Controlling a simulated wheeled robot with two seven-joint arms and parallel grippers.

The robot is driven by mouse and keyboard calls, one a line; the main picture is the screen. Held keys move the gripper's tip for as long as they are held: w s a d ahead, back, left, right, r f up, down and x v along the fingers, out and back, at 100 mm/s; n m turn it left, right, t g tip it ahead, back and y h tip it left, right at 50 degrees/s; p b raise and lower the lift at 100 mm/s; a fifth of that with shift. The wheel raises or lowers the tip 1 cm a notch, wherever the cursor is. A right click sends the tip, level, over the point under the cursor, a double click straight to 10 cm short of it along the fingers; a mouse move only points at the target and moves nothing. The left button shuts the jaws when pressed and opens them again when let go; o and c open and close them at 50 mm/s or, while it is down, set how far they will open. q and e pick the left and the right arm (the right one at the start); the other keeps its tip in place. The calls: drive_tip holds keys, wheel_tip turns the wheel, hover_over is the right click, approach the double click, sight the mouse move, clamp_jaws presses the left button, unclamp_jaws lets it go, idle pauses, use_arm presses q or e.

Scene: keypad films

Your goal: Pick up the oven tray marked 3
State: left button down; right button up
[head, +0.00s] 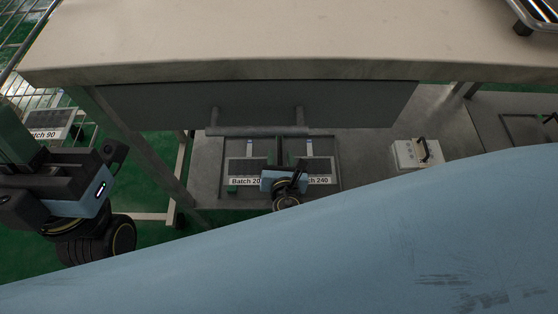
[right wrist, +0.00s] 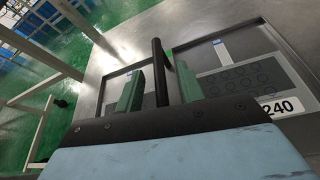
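A dark flat tray (head: 336,150) lies on the lower metal shelf under the table, with two keypad films on it. The left film (head: 246,167) has a label starting "Batch 20"; the right film (head: 318,166) reads "240". No mark 3 is legible. My right gripper (head: 281,153) is over the middle of the tray. In the right wrist view its green fingers (right wrist: 159,85) stand apart, on either side of a black bar (right wrist: 157,62), with gaps showing. The tray's rim (right wrist: 121,73) shows behind. My left gripper (head: 18,138) is at the left edge, its finger gap not visible.
The table top (head: 270,40) with a drawer front and bar handle (head: 258,131) overhangs the shelf. A white box with a black handle (head: 421,153) stands right of the tray. A wire rack with a "Batch 90" film (head: 45,122) is at left. My blue body covers the foreground.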

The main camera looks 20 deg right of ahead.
clamp_jaws()
idle(1.3)
